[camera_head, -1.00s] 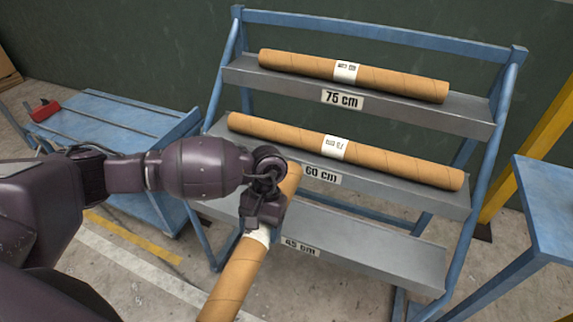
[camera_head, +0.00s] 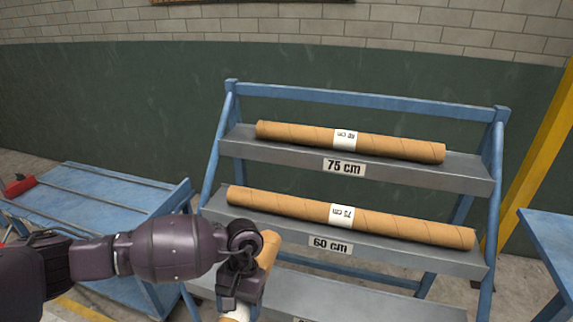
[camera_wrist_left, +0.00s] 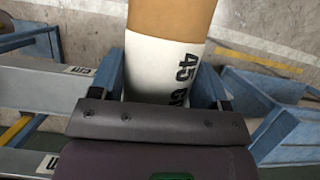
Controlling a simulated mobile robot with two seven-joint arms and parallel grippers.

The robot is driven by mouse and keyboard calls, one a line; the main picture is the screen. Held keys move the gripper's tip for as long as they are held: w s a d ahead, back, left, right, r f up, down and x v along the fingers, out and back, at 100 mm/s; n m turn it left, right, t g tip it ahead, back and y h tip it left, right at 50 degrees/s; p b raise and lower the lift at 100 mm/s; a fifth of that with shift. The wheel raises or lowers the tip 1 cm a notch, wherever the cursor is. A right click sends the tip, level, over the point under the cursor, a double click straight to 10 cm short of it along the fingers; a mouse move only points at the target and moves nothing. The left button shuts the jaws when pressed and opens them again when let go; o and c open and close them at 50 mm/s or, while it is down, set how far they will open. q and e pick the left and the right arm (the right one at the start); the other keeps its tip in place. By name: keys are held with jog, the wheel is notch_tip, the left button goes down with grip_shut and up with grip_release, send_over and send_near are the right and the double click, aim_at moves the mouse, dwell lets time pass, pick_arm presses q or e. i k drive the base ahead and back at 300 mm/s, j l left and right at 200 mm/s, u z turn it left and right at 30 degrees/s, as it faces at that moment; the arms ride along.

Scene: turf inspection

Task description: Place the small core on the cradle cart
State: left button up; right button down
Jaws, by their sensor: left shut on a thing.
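My left gripper (camera_head: 240,288) is shut on a tan cardboard core (camera_head: 268,249), held in front of the rack's left side. In the left wrist view the core (camera_wrist_left: 172,16) has a white band marked 45 between the two fingers. In the head view its far end shows past the gripper; the near part is cut off by the lower edge. A blue cart (camera_head: 92,205) with grey rails along its top stands at the left, apparently the cradle cart. No core shows on it. My right gripper is out of view.
A blue rack (camera_head: 365,102) holds one long core (camera_head: 400,148) on its 75 cm shelf and another (camera_head: 290,208) on its 60 cm shelf. The visible part of the lowest shelf (camera_head: 350,298) is bare. A yellow post (camera_head: 541,150) and blue table (camera_head: 552,245) stand right.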

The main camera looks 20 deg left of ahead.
aim_at(84, 213)
jog(key=j+z, duration=0.1)
jog(key=j, duration=0.8)
jog(key=j+z, duration=0.1)
jog(key=j, duration=0.75)
jog(key=k+j+z, duration=0.1)
jog(key=j, duration=0.8)
jog(key=k+j+z, duration=0.1)
jog(key=j, duration=0.75)
jog(key=j+z, duration=0.1)
jog(key=j, duration=0.95)
jog(key=k+j+z, duration=0.1)
jog(key=j, duration=1)
